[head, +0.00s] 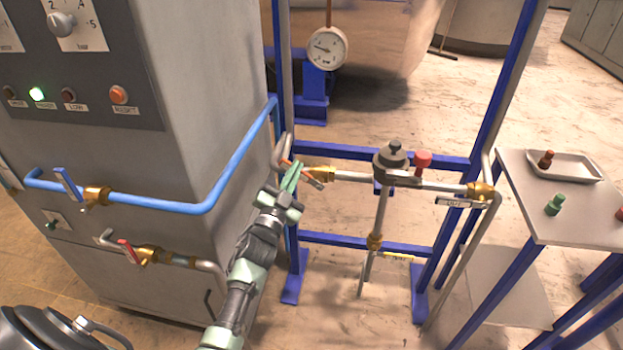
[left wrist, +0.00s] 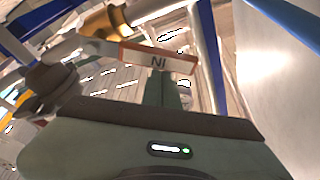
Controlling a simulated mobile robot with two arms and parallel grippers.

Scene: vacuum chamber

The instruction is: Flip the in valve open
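The in valve shows as a brass body (head: 321,172) at the left end of the horizontal pipe on the blue frame. It also shows at the top of the left wrist view (left wrist: 106,22). My right gripper is not in view.
A pressure gauge (head: 327,47) stands behind the blue frame (head: 345,241). A grey cabinet (head: 205,90) with a blue pipe (head: 160,203) is at left. A side table (head: 515,190) with a tray (head: 563,166) is at right. The out valve (head: 480,190) is on the pipe's right end.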

